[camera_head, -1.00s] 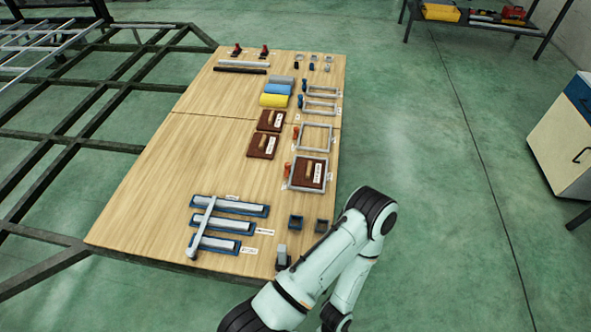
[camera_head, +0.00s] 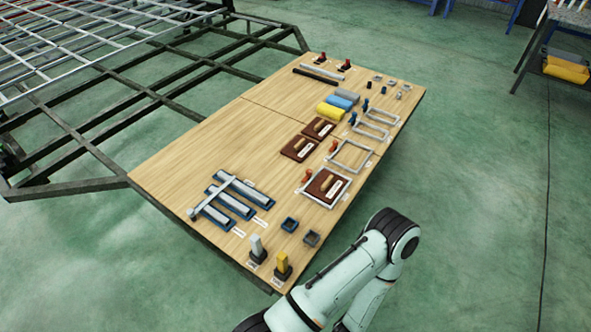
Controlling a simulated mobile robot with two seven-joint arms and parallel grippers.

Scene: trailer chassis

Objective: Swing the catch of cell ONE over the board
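A brown board (camera_head: 318,186) with a tan handle and white label lies within a light grey frame (camera_head: 341,196) near the right edge of the wooden table. A red-orange catch (camera_head: 307,175) stands at this frame's upper left side, beside the board rather than across it. Another red-orange catch (camera_head: 333,147) stands by the empty grey frame (camera_head: 368,158) behind. The labels are too small to read, so I cannot tell which cell is ONE. A pale arm of mine crosses the lower right; neither gripper shows.
Two loose brown boards (camera_head: 309,143) lie left of the frames. Blue trays with grey bars (camera_head: 228,202), small dark square holders (camera_head: 290,224) and grey and yellow upright pieces (camera_head: 283,262) occupy the near end. The table's left middle is clear. A dark metal chassis (camera_head: 75,180) stands left.

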